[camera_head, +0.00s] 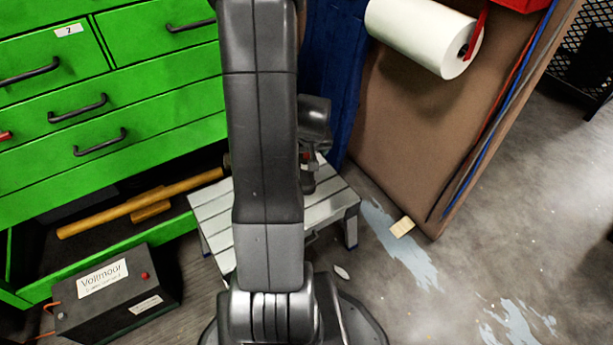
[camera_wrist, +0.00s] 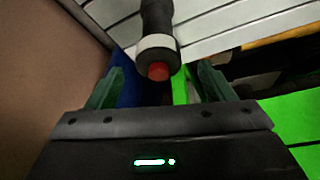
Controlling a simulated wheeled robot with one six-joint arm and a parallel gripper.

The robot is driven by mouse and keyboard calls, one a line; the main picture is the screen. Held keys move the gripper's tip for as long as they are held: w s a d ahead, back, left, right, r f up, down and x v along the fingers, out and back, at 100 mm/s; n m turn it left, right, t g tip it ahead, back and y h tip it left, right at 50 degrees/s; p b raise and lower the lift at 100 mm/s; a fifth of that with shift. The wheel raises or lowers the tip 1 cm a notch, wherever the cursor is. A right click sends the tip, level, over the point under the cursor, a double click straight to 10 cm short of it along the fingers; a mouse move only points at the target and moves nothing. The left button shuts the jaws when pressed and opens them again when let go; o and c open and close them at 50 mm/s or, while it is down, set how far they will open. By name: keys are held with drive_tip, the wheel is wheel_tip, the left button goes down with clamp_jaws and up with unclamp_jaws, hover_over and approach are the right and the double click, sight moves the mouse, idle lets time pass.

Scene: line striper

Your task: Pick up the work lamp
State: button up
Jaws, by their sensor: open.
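The work lamp (camera_wrist: 156,18) appears to be the dark cylinder in the wrist view, with a pale ring and a red end pointing toward my gripper. It is over the pale slatted step stool (camera_wrist: 225,22), which also shows in the head view (camera_head: 336,203). My gripper (camera_wrist: 160,86) is open, with one finger to each side of the lamp's red end in the picture. No contact shows, and I cannot tell the depth between them. In the head view my arm hides most of the lamp and the fingers.
A green drawer cabinet (camera_head: 160,90) stands at left, its bottom drawer open with a wooden-handled tool (camera_head: 140,203) inside. A black labelled box (camera_head: 117,300) is in front. A brown panel (camera_head: 410,130) with a white paper roll (camera_head: 415,35) stands right. Floor at right is mostly clear.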

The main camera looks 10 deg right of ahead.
sight(307, 174)
drive_tip(key=b+x, duration=0.2)
drive_tip(key=x, duration=0.3)
drive_tip(key=shift+s+d+f, duration=0.1)
drive_tip(key=shift+f, duration=0.15)
drive_tip(key=shift+r, duration=0.1)
drive_tip(key=c, duration=1.6)
